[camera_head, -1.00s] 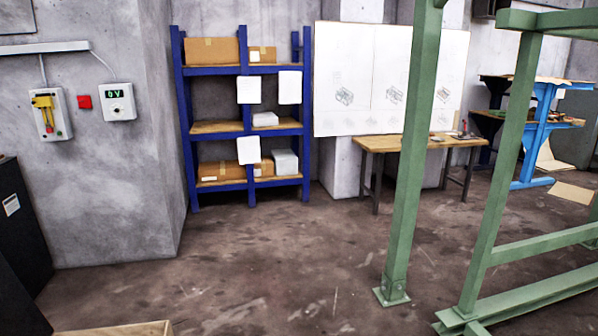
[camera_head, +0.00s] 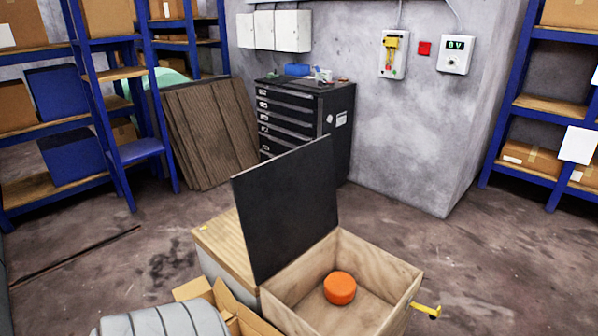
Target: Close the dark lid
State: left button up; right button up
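The dark lid (camera_head: 287,207) stands open, close to upright, along the left edge of a wooden box (camera_head: 391,302). The box is open at the top. An orange round object (camera_head: 340,288) lies inside on its floor. A yellow piece (camera_head: 427,311) sticks out from the right side of the box. Neither of my grippers shows in the head view.
A wooden-topped crate (camera_head: 219,240) stands left of the box, with an open cardboard box (camera_head: 243,318) in front. A grey ribbed object (camera_head: 165,321) is at the bottom left. A black drawer cabinet (camera_head: 338,130) stands behind. Floor to the right (camera_head: 470,260) is clear.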

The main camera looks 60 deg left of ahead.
aim_at(286, 203)
jog(key=k+j, duration=0.1)
jog(key=j, duration=1.15)
jog(key=k+j, duration=0.15)
jog(key=j, duration=0.5)
jog(key=k+j, duration=0.1)
jog(key=j, duration=0.5)
